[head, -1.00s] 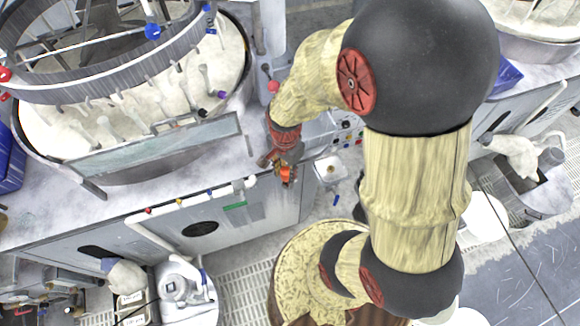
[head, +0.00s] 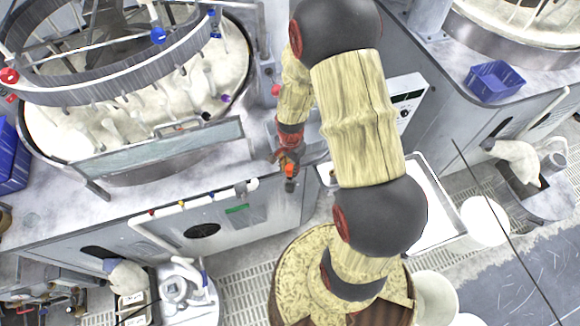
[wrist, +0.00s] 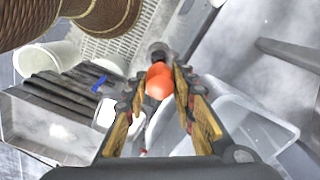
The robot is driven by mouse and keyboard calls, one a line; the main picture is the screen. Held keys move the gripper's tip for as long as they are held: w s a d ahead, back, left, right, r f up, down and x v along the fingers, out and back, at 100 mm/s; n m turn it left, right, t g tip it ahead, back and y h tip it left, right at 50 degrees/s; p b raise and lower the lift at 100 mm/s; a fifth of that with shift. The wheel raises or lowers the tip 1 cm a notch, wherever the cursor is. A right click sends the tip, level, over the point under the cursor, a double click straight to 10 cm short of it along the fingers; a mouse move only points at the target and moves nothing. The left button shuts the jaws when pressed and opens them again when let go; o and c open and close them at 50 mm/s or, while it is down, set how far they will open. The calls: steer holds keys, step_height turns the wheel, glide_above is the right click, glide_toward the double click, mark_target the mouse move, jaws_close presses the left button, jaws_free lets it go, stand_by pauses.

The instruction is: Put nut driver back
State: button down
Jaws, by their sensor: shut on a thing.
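The nut driver (wrist: 158,82) shows an orange handle between my gripper's fingers in the wrist view, with a dark end beyond it. My gripper (wrist: 160,104) is shut on it. In the head view my gripper (head: 287,164) hangs at the front edge of the left machine's counter, and the orange of the nut driver (head: 290,171) shows just below it. The rest of the tool is too small or hidden to make out.
A round polishing machine (head: 120,178) stands at left on the grey counter. A blue bin (head: 495,82) sits on the right counter. In the wrist view a clear plastic bin (wrist: 268,122) lies to the right, and a dark ribbed item (wrist: 58,108) to the left.

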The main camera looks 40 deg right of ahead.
steer(key=shift+f+b, duration=0.45)
steer(key=shift+f, duration=0.1)
steer(key=shift+f, duration=0.1)
steer(key=c, duration=1.5)
jaws_free()
